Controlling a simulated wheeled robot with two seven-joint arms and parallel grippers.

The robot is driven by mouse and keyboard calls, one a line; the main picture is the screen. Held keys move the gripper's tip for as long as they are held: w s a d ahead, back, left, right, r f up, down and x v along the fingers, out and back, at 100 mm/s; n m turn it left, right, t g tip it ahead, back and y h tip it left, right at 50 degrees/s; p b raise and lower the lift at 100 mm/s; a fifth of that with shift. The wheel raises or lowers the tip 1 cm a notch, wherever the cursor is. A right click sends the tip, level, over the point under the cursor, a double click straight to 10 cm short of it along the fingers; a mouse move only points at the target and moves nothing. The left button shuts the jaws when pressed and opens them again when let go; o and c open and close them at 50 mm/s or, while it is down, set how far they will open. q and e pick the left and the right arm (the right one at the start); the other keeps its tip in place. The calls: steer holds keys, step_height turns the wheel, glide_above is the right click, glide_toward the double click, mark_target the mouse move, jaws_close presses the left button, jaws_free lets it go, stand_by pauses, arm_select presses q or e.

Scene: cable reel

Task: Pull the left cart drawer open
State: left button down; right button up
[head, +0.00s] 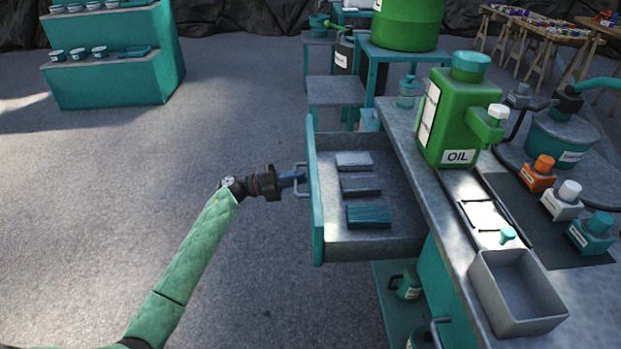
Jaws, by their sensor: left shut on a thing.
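The left cart drawer (317,215) stands pulled out to the left from under the cart's grey top (421,185). Its teal front panel faces left, and its inside shows three flat blocks, the nearest one teal (368,215). My left gripper (294,179) is shut on the drawer's handle (301,191), a metal bar on the outside of the front panel. My left arm reaches up to it from the lower left. The fingertips are small and dark, so the exact hold on the bar is hard to see. My right gripper is not in view.
On the cart top stand a green oil can (455,120), an open grey bin (515,290) and small orange, white and teal bottles (538,172). A teal stepped shelf (112,75) stands at the back left. The floor left of the drawer is clear.

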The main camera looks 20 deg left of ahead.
arm_select(q)
steer(key=shift+s+a, duration=0.1)
steer(key=shift+a, duration=0.4)
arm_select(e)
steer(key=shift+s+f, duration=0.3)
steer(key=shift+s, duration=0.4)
